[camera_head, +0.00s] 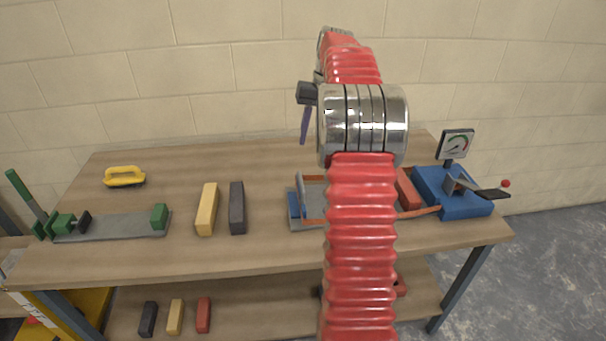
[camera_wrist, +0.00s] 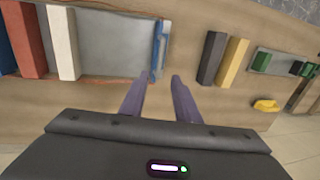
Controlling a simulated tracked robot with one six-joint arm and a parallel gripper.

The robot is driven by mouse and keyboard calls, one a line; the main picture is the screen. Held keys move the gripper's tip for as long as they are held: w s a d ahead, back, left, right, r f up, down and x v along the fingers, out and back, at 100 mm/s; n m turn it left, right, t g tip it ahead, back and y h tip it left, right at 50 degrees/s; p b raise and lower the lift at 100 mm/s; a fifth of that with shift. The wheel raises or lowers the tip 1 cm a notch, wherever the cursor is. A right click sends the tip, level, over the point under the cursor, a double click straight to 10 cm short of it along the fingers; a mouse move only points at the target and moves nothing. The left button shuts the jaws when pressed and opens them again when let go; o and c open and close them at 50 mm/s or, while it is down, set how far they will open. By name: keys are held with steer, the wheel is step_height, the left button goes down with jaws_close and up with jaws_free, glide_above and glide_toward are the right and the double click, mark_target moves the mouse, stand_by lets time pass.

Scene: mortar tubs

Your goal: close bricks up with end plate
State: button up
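The grey tray (camera_head: 312,192) with an orange frame lies on the bench, partly hidden behind my arm in the head view. A blue end plate (camera_head: 294,204) stands at its left end; in the wrist view it is the upright blue strip (camera_wrist: 160,48). A cream brick (camera_wrist: 62,42) and a red brick (camera_wrist: 25,38) stand side by side at the tray's other end; the red one also shows in the head view (camera_head: 408,188). My gripper (camera_wrist: 158,78) is open and empty, its purple fingers pointing towards the blue plate's near end. In the head view it hangs above the bench (camera_head: 305,125).
A yellow brick (camera_head: 207,209) and a dark brick (camera_head: 237,208) lie left of the tray. A blue gauge press (camera_head: 455,195) stands right. A green-ended grey fixture (camera_head: 110,228) and yellow float (camera_head: 124,177) are far left. Several bricks lie on the lower shelf (camera_head: 240,298).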

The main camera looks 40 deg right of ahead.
mark_target(301, 179)
steer(key=f, duration=0.4)
steer(key=w+a+f, duration=0.1)
steer(key=f, duration=0.4)
steer(key=a+f, duration=0.1)
steer(key=f, duration=0.3)
steer(key=shift+w+a+f, duration=0.15)
steer(key=shift+w+f, duration=0.1)
steer(key=shift+f, duration=0.05)
steer(key=shift+c, duration=0.4)
jaws_close()
